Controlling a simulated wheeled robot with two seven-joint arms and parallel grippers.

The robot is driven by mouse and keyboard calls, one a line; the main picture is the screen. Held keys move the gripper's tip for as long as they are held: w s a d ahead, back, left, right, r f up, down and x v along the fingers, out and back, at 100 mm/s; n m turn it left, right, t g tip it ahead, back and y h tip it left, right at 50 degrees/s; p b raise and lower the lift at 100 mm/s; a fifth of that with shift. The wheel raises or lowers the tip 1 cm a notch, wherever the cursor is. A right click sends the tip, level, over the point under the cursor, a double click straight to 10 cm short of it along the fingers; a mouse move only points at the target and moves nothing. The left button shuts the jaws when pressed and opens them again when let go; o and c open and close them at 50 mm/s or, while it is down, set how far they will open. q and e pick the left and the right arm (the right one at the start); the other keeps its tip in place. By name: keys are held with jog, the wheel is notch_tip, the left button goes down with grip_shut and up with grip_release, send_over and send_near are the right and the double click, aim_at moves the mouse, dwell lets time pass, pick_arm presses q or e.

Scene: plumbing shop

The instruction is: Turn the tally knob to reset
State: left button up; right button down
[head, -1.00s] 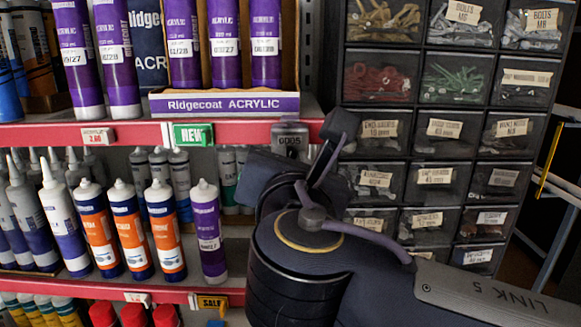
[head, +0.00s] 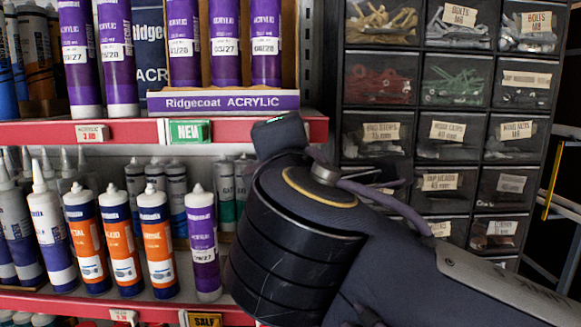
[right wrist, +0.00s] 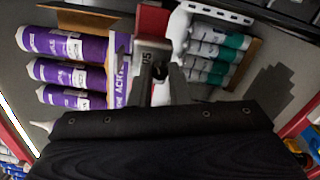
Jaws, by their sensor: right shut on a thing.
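The tally counter (right wrist: 142,62) is a small grey box at the shelf edge in the right wrist view. Part of a printed number shows on its face, turned sideways and too small to read fully. My right gripper (right wrist: 160,73) reaches to the counter's side, its dark fingers shut on the small knob there. The fingers hide most of the knob, so its angle cannot be told. In the head view my right arm covers the counter and the gripper's fingertips. My left gripper is in neither view.
Purple acrylic tubes (head: 224,45) stand in a box on the upper shelf, above a red shelf edge (head: 40,133). Orange and white cartridges (head: 118,240) and a purple cartridge (head: 203,245) stand below, close to my right arm. Parts drawers (head: 448,80) fill the right.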

jog(key=m+b, duration=0.2)
jog(key=m, duration=0.3)
jog(key=shift+f, duration=0.15)
dwell(0.3)
jog(key=c, duration=1.4)
grip_release()
jog(key=shift+o, duration=0.2)
jog(key=s+b, duration=0.1)
jog(key=s, duration=0.7)
jog(key=shift+w+f, duration=0.1)
